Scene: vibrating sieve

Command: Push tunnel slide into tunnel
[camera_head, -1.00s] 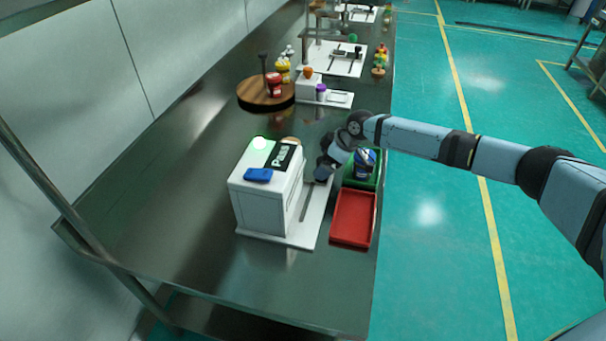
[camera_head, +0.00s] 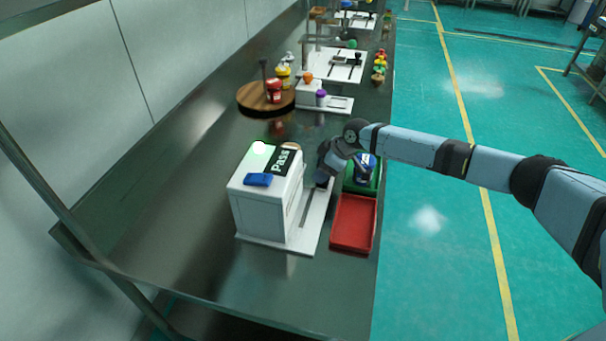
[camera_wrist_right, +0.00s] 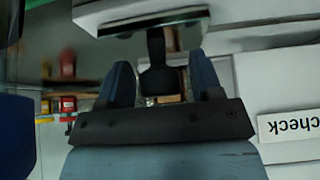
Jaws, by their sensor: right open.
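The white box-shaped tunnel (camera_head: 257,208) stands on a white base plate (camera_head: 308,238) near the front of the bench. It has a black "Pass" label, a blue piece and a lit green lamp on top. A slotted track runs along the plate on the tunnel's right side. My right gripper (camera_head: 324,178) is low beside that side. In the right wrist view, my right gripper (camera_wrist_right: 162,78) is open, with a dark handle-like piece (camera_wrist_right: 157,66) between or just beyond its fingers; contact is unclear. The slide itself cannot be clearly made out. My left gripper is not in view.
A red tray (camera_head: 353,224) and a green tray (camera_head: 376,181) holding a blue item stand right of the plate, by the bench edge. A round wooden stand (camera_head: 262,99) is farther back. The bench left of the tunnel is clear.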

